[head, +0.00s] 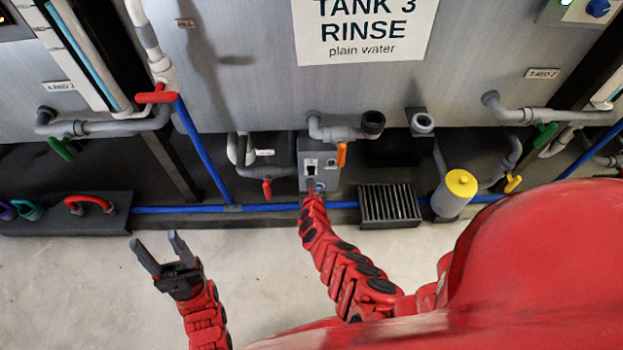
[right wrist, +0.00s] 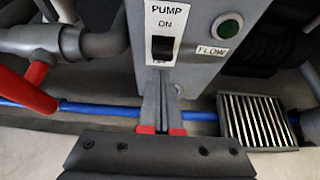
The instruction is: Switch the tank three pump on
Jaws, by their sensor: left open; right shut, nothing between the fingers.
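The tank three pump box (head: 317,150) is a grey box under the "TANK 3 RINSE" sign (head: 362,30). In the right wrist view its black rocker switch (right wrist: 163,48) sits on a white plate marked PUMP, with ON above and OFF below. A round green FLOW lamp (right wrist: 227,25) is to its right; I cannot tell if it is lit. My right gripper (right wrist: 162,75) is shut and empty, its tips just below the switch and partly over the OFF mark; contact is unclear. My left gripper (head: 158,256) is open and empty above the floor, far left of the box.
An orange-handled valve (head: 342,155) and grey pipes flank the box. A red-handled valve (head: 267,189) is at its left. A dark grate (head: 390,206) and a yellow-topped cylinder (head: 461,184) stand to the right. A blue pipe (head: 180,210) runs low behind; the front floor is clear.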

